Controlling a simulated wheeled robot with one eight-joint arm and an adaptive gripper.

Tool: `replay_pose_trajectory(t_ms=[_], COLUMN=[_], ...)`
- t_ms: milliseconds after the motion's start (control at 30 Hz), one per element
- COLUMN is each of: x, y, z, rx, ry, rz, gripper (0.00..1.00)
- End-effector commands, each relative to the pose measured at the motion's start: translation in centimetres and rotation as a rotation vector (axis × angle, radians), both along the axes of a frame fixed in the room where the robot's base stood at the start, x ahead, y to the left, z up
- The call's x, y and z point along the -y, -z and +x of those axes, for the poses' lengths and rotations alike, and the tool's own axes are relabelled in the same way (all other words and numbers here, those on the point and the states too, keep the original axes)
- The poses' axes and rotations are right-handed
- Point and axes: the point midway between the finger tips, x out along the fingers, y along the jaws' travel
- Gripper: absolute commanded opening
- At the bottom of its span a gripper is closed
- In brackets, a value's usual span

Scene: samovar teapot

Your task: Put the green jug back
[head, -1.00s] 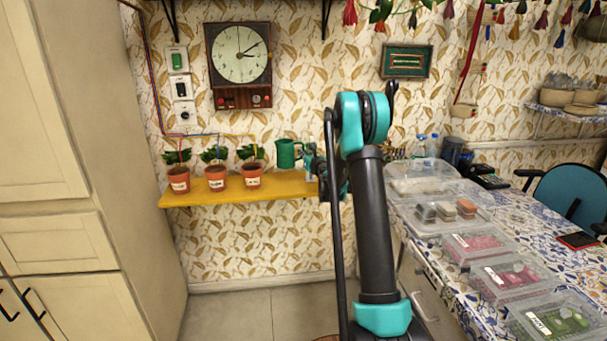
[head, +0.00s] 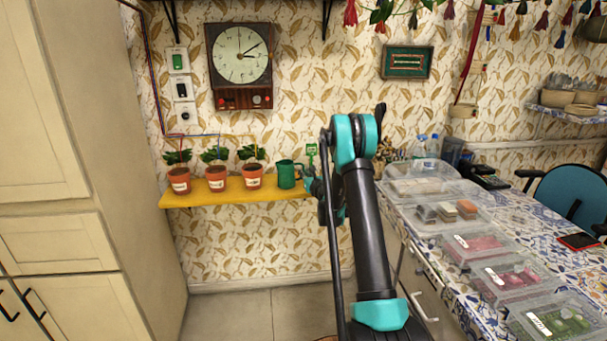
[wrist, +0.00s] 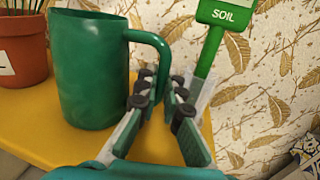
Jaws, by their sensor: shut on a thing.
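The green jug (head: 286,175) stands upright on the yellow shelf (head: 215,194), just right of the rightmost potted plant. In the wrist view the jug (wrist: 90,70) fills the left half, with its handle facing right toward me. My gripper (wrist: 160,88) is shut on the lower part of the handle, its fingers on either side. In the head view my gripper (head: 310,182) is small and partly hidden by my own arm. The jug's base looks in contact with the shelf.
Several potted plants (head: 216,178) stand left of the jug. The patterned wall is behind. A counter (head: 555,240) with clear boxes (head: 480,240) lies to the right.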

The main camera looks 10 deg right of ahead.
Motion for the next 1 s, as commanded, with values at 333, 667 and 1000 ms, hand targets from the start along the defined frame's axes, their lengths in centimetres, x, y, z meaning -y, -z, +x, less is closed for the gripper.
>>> replay_pose_trajectory(t_ms=[333,667,1000], x=[0.0,0.3,1.8], y=[0.2,0.0,-0.1], z=[0.0,-1.1,-7.7], rx=[0.000,0.000,0.000], ry=[0.000,0.001,0.001], rz=[0.000,0.000,0.000], gripper=[0.16,0.16,0.16])
